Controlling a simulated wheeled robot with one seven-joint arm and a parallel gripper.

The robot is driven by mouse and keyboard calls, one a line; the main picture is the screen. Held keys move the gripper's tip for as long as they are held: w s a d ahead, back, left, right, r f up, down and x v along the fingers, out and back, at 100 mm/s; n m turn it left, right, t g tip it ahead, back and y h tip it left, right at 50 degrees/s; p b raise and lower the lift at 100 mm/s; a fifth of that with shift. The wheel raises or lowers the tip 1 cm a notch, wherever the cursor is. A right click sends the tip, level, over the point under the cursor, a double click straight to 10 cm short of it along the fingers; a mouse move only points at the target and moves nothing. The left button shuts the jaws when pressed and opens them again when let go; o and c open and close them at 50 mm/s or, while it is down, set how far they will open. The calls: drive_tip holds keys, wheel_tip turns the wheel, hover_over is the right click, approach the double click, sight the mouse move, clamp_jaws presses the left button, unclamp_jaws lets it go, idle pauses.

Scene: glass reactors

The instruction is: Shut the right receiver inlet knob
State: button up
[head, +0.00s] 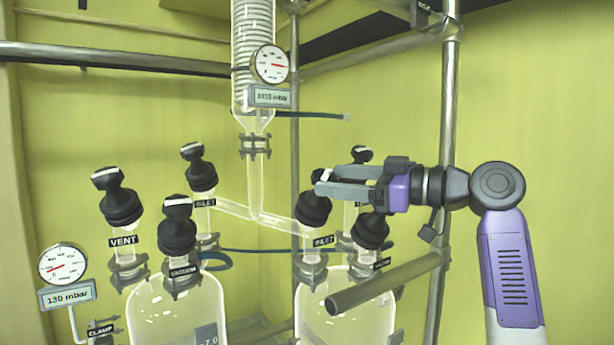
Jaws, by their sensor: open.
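The right receiver (345,312) is a clear glass vessel at the lower middle right. Its inlet knob (313,211) is black and stands on the neck with the INLET label (324,240). A white mark shows on its top. My gripper (321,181) reaches in from the right, level with the top of this knob. Its two grey fingers are apart, with the knob's top at or between their tips. I cannot tell whether they touch it. The fingers hide part of the knob's handle.
Two more black knobs, a front one (370,230) and a back one (361,155), stand close to my gripper. The left receiver (172,307) carries several similar knobs. A steel post (447,130) rises behind my wrist. A pipe end (345,300) juts out below.

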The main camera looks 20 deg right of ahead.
sight(309, 194)
drive_tip(key=p+x, duration=0.1)
drive_tip(key=x, duration=0.5)
drive_tip(key=shift+w+a+p, duration=0.15)
drive_tip(key=shift+p, duration=0.15)
drive_tip(key=c, duration=1.4)
drive_tip(key=shift+m+t+h, duration=0.3)
drive_tip(key=shift+m+t, duration=0.1)
